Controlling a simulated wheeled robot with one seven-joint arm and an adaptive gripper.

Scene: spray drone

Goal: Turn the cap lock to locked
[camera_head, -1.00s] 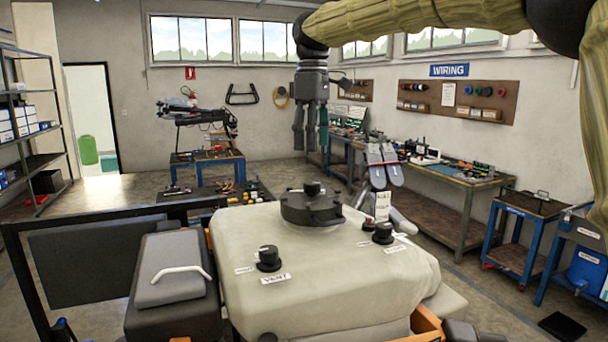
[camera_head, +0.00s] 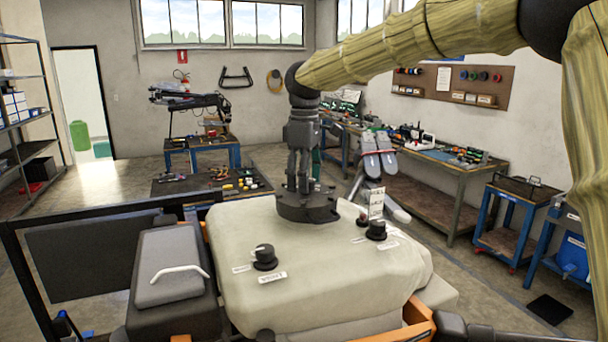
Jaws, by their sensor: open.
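A pale tank (camera_head: 310,285) fills the foreground, with a round black lid (camera_head: 306,207) on its top. A black knob (camera_head: 264,257) stands at the front left with a white label (camera_head: 272,277) whose text is hard to read now. Another black knob (camera_head: 376,230) stands to the right of the lid, with small white labels beside it. I cannot read which knob is the cap lock. My gripper (camera_head: 303,187) points down over the middle of the lid, its dark fingers apart. They hide the lid's central knob; I cannot tell if they touch it.
A white tag (camera_head: 376,203) stands behind the right knob, near grey paddle-like parts (camera_head: 377,155). A grey box (camera_head: 173,265) with a white handle is left of the tank. Workbenches (camera_head: 440,195) line the right wall.

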